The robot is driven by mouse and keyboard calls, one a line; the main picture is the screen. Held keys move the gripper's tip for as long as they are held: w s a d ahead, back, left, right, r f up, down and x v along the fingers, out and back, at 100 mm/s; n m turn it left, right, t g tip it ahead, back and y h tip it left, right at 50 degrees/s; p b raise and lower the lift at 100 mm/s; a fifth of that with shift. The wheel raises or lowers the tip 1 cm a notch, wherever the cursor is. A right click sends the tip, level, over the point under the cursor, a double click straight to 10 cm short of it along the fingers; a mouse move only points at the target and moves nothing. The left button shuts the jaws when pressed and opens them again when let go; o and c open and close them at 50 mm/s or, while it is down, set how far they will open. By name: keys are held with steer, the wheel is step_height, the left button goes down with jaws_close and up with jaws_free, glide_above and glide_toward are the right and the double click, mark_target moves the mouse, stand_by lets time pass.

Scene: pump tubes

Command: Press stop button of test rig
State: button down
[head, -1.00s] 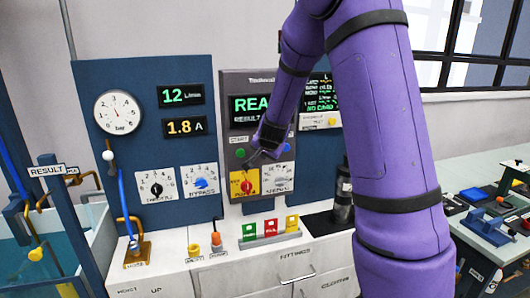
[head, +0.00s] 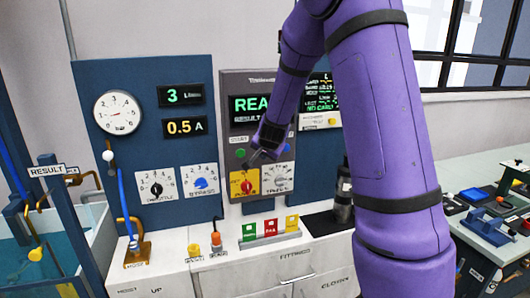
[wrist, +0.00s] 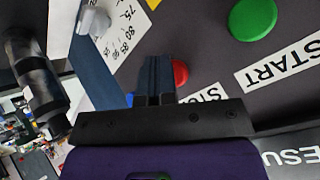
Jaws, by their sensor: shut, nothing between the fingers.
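The test rig's grey control panel (head: 231,120) stands behind the bench, with a lit screen (head: 250,108) reading "REA…", the rest hidden by my arm. My gripper (head: 256,156) is shut and empty at the panel's button row. In the wrist view the closed fingers (wrist: 157,78) lie over the red stop button (wrist: 181,73), which shows only at their right side above the partly covered "STOP" label. I cannot tell whether the tips touch it. The green start button (wrist: 252,18) is to the right; it also shows in the head view (head: 240,153).
A yellow plate with a red knob (head: 245,183) and a white dial (head: 278,177) sit just below my gripper. The blue board (head: 130,80) at left carries a pressure gauge (head: 118,112) and readouts. Coloured tags (head: 270,227) stand on the bench below.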

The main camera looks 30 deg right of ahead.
steer(key=shift+w+d+r, duration=0.1)
steer(key=shift+w+r, duration=0.15)
steer(key=shift+w, duration=0.15)
stand_by(0.8)
steer(key=shift+s, duration=0.15)
stand_by(0.3)
steer(key=shift+s+a+f, duration=0.1)
steer(key=shift+s+a, duration=0.2)
steer(key=shift+s, duration=0.65)
steer(key=shift+s+a+f, duration=0.1)
steer(key=shift+s+a, duration=0.15)
steer(key=shift+s, duration=0.7)
steer(key=shift+s+a+f, duration=0.1)
steer(key=shift+s+a, duration=0.2)
steer(key=shift+s, duration=0.65)
steer(key=shift+r, duration=0.1)
steer(key=s+a+r+n+y, duration=0.2)
steer(key=s+a+r+n, duration=0.1)
steer(key=s+a+r, duration=0.35)
steer(key=s+a+r+n+g, duration=0.1)
steer(key=s+a+r+n, duration=0.2)
steer(key=s, duration=0.9)
steer(key=s+a+r+n+g+y, duration=0.1)
steer(key=s+a+r+n, duration=0.3)
steer(key=s, duration=0.9)
steer(key=shift+s+a+r+n+g, duration=0.3)
steer(key=shift+r+n+g, duration=0.3)
steer(key=shift+n, duration=0.3)
